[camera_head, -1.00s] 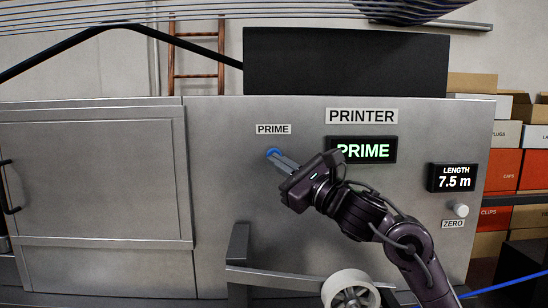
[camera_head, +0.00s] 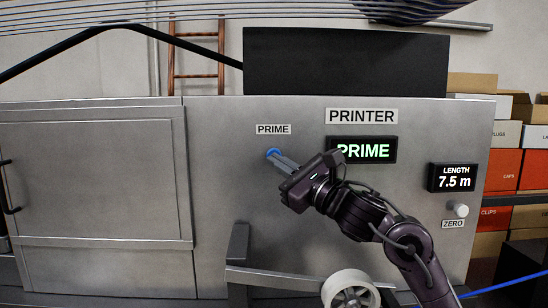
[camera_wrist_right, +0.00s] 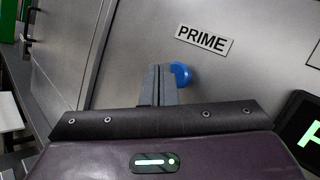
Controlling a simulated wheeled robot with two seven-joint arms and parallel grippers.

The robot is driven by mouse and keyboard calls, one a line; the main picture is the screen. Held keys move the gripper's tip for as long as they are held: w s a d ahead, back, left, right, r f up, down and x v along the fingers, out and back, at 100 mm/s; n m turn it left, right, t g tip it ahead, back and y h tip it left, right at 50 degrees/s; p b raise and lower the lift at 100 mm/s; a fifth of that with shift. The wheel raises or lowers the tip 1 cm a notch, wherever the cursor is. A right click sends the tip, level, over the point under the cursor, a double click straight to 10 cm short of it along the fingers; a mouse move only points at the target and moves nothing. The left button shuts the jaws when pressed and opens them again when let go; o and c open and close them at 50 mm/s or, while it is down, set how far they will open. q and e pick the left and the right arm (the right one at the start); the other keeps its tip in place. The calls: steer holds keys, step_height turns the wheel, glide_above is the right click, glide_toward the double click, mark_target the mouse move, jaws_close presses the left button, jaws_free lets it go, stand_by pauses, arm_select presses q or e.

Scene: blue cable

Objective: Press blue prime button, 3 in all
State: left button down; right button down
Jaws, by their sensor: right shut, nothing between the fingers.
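The blue prime button (camera_head: 272,152) sits on the grey printer panel, just below the PRIME label (camera_head: 273,129). In the right wrist view the button (camera_wrist_right: 181,74) shows as a blue round cap right of my fingertips. My right gripper (camera_head: 279,159) is shut and empty, with its fingertips at the button and covering part of it in the head view. I cannot tell whether the tips press it. In the right wrist view the shut fingers (camera_wrist_right: 159,85) overlap the button's left edge. The printer display (camera_head: 363,150) reads PRIME in green. My left gripper is not in view.
A length display (camera_head: 453,177) reads 7.5 m, with a white zero knob (camera_head: 460,210) below it. A white spool (camera_head: 350,290) and a grey bracket (camera_head: 238,245) stand low in front of the panel. Boxes (camera_head: 508,170) are stacked at right. A blue cable (camera_head: 510,283) runs lower right.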

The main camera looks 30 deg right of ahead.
stand_by(0.5)
steer(key=shift+w+d+b, duration=0.25)
steer(key=shift+w+b, duration=0.05)
steer(key=shift+w, duration=0.1)
steer(key=shift+w+d, duration=0.45)
steer(key=shift+w, duration=0.2)
stand_by(1.3)
steer(key=shift+s, duration=0.1)
steer(key=shift+s+a+b, duration=0.6)
steer(key=shift+s+b, duration=0.25)
steer(key=shift+b, duration=0.05)
